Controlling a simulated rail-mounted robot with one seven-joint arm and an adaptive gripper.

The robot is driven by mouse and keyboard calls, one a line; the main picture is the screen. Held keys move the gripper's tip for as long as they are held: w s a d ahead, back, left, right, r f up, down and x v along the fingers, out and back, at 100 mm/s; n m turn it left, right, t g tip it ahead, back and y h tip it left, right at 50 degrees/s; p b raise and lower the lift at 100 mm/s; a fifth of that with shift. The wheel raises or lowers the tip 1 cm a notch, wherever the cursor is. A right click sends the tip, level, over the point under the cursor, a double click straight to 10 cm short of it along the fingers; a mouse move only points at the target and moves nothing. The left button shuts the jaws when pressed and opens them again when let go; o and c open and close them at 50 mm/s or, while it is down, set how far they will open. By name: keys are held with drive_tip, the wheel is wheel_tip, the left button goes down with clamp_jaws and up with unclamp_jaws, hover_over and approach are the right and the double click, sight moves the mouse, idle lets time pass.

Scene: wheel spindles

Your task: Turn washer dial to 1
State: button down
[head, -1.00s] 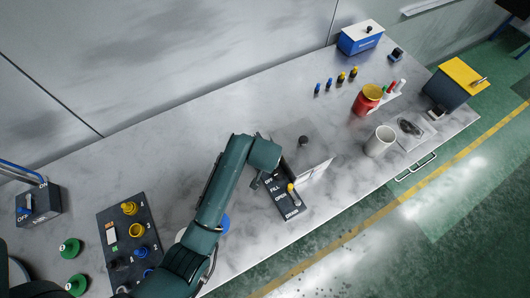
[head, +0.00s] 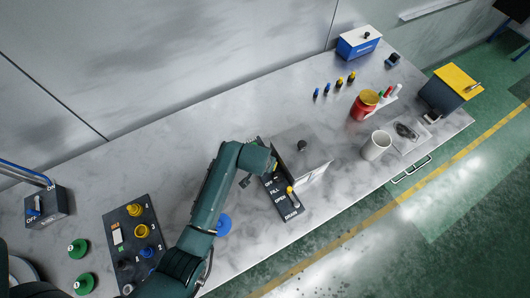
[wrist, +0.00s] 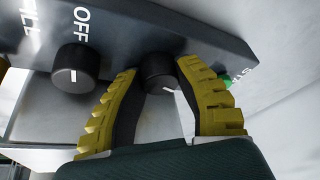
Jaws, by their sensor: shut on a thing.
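The washer is a pale box (head: 303,152) with a dark control panel (head: 281,200) on its front, lettered OFF, FILL, OPEN and DRAIN. My gripper (wrist: 159,74) has its yellow ridged fingers on both sides of a round black dial (wrist: 157,71) with a white mark, and is shut on it. The fingers hide the dial's sides, and no number around it can be read. A second black knob (wrist: 76,70) sits to the left under OFF, apart from the fingers.
A yellow-tipped knob (head: 290,190) stands on the panel near OPEN. A green part (wrist: 223,80) shows beside the right finger. A white cup (head: 376,146) and red can (head: 363,104) stand to the right. A dark board with knobs (head: 135,240) lies at left.

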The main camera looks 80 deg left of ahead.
drive_tip(key=m+t+h+p, duration=0.1)
drive_tip(key=m, duration=0.3)
drive_tip(key=shift+m+p, duration=0.3)
drive_tip(key=shift+p, duration=0.1)
drive_tip(key=shift+s+f+m+t+h, duration=0.1)
drive_tip(key=shift+m+t+h, duration=0.2)
drive_tip(key=shift+m, duration=0.65)
drive_tip(key=shift+f+m+t+h, duration=0.15)
drive_tip(key=shift+m+h, duration=0.25)
drive_tip(key=shift+m, duration=0.55)
drive_tip(key=c, duration=1)
unclamp_jaws()
drive_tip(key=shift+r, duration=0.1)
drive_tip(key=shift+o, duration=0.2)
drive_tip(key=shift+r, duration=0.15)
